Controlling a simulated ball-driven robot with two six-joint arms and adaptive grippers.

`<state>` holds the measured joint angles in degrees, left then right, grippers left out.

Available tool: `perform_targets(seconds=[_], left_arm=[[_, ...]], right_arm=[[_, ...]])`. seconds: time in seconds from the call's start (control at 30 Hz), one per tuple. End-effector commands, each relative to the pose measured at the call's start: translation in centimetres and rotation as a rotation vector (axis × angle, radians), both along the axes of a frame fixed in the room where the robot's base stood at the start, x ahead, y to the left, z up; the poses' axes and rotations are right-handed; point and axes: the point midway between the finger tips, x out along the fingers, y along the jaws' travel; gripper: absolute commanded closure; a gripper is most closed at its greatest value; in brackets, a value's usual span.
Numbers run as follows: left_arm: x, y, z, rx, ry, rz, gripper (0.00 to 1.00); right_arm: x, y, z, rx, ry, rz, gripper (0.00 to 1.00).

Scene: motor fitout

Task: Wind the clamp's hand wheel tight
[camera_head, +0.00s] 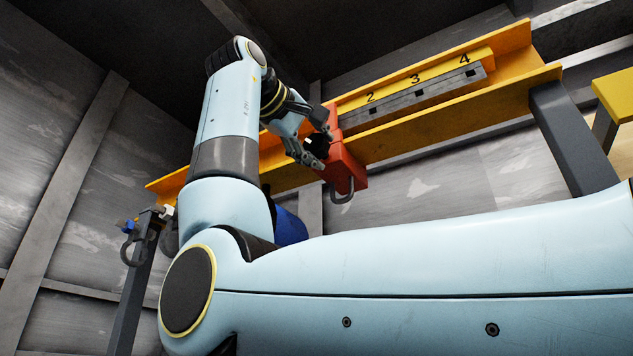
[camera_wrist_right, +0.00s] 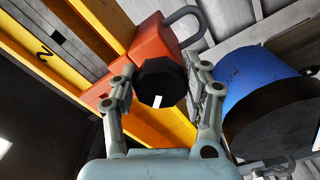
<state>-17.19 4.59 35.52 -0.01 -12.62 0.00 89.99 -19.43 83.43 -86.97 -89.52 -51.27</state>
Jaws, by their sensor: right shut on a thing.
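The clamp is an orange-red block (camera_head: 342,165) on the yellow beam (camera_head: 450,115), with a grey shackle (camera_head: 343,192) under it. Its body also shows in the right wrist view (camera_wrist_right: 152,42). The hand wheel is a black faceted knob (camera_wrist_right: 161,80) with a white mark on its face; in the head view it is a small dark shape (camera_head: 317,147). My right gripper (camera_head: 314,150) is at the clamp's near side. In the wrist view its two fingers (camera_wrist_right: 157,86) stand on either side of the wheel, closed on it. My left gripper is not in view.
The beam carries a grey slotted strip (camera_head: 420,92) marked 2, 3 and 4. A blue cylinder with a dark end (camera_wrist_right: 255,85) is close right of my fingers in the wrist view. A dark post (camera_head: 132,285) and a grey post (camera_head: 572,135) stand at the sides.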

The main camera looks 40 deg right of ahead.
Motion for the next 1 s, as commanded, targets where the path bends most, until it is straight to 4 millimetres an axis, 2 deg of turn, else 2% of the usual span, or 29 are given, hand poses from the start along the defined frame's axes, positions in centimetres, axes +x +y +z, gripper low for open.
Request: perform_targets(seconds=[0.6,1.0], left_arm=[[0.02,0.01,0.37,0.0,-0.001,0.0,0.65],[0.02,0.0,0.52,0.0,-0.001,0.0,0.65]], right_arm=[[0.33,0.14,-0.57,0.217,-0.501,-0.002,0.85],[0.43,0.19,-0.63,0.287,-0.673,-0.002,0.85]])
